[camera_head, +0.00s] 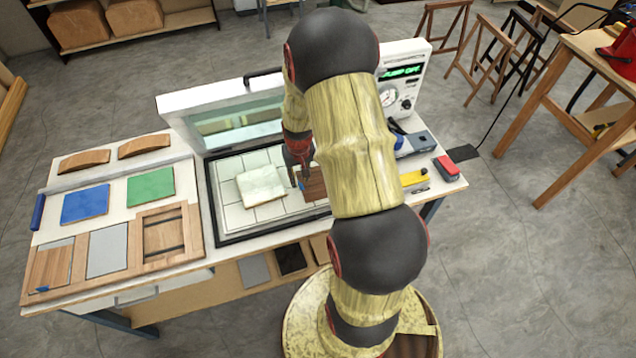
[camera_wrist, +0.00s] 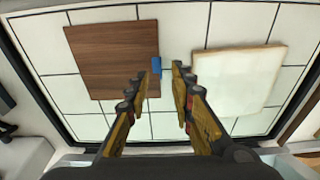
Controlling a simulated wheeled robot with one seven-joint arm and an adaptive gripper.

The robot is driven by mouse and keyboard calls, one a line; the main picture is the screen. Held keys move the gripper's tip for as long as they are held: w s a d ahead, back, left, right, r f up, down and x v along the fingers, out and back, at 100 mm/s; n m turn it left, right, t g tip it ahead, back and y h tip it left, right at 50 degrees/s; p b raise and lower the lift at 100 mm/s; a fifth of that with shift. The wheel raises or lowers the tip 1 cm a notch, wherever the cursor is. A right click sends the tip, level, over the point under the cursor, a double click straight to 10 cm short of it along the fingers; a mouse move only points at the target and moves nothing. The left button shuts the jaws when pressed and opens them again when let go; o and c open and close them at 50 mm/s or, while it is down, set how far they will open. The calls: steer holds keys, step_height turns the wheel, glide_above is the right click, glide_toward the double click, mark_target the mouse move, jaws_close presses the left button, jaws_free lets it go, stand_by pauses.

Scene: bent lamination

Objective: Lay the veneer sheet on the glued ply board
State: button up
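The veneer sheet (camera_head: 316,186) is dark brown and lies flat on the white gridded bed, partly hidden by my arm in the head view. In the wrist view the veneer sheet (camera_wrist: 112,58) shows whole, with a blue tab (camera_wrist: 155,66) at its right edge. The glued ply board (camera_head: 262,184) is a pale square with a whitish top. The board (camera_wrist: 238,80) lies apart from the veneer, to its right in the wrist view. My gripper (camera_wrist: 167,68) is open, with a gap between its fingertips. Its left fingertip overlaps the blue tab; contact cannot be told.
The bed has a dark raised frame (camera_head: 216,212) and an upright lid (camera_head: 235,115) behind it. A control box (camera_head: 402,85) stands at back right. A tray of panels (camera_head: 108,250), including a wooden sheet (camera_head: 50,268), and blue (camera_head: 85,204) and green (camera_head: 151,187) squares are left.

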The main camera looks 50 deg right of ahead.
steer(key=f, duration=0.3)
steer(key=shift+w+d+f, duration=0.15)
steer(key=shift+w+f, duration=0.1)
steer(key=shift+w, duration=0.05)
steer(key=c, duration=0.3)
jaws_close()
